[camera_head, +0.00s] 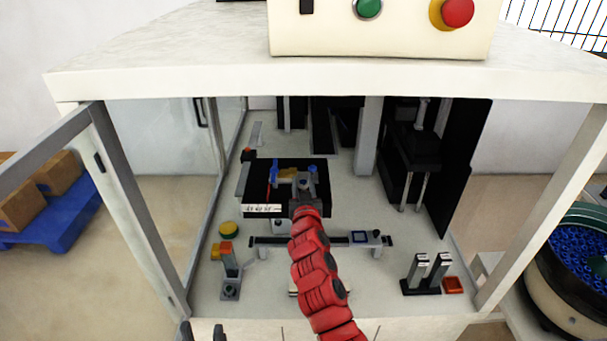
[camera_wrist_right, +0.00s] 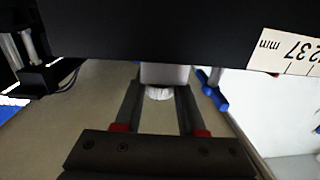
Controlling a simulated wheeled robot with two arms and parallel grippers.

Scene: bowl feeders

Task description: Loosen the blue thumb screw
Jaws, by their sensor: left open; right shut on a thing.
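A black plate (camera_head: 262,207) with a white millimetre scale (camera_head: 262,208) sits inside the cabinet. A blue thumb screw (camera_head: 274,170) stands at its left part, and another blue piece (camera_head: 313,168) shows just behind my right gripper (camera_head: 304,192). In the right wrist view, a blue piece (camera_wrist_right: 214,92) lies outside the fingers. Between the fingers of my right gripper (camera_wrist_right: 160,96) is a pale round knob (camera_wrist_right: 158,92) under a grey block (camera_wrist_right: 165,73); the gripper is shut on it. My left gripper (camera_head: 201,332) is open and empty at the bottom edge, outside the cabinet.
A grey rail (camera_head: 340,240) lies in front of the plate. A yellow-orange clamp (camera_head: 226,253) stands at left, and two grey posts (camera_head: 427,268) at right. The cabinet's open door frame (camera_head: 135,205) borders the left side. The floor around the rail is partly clear.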

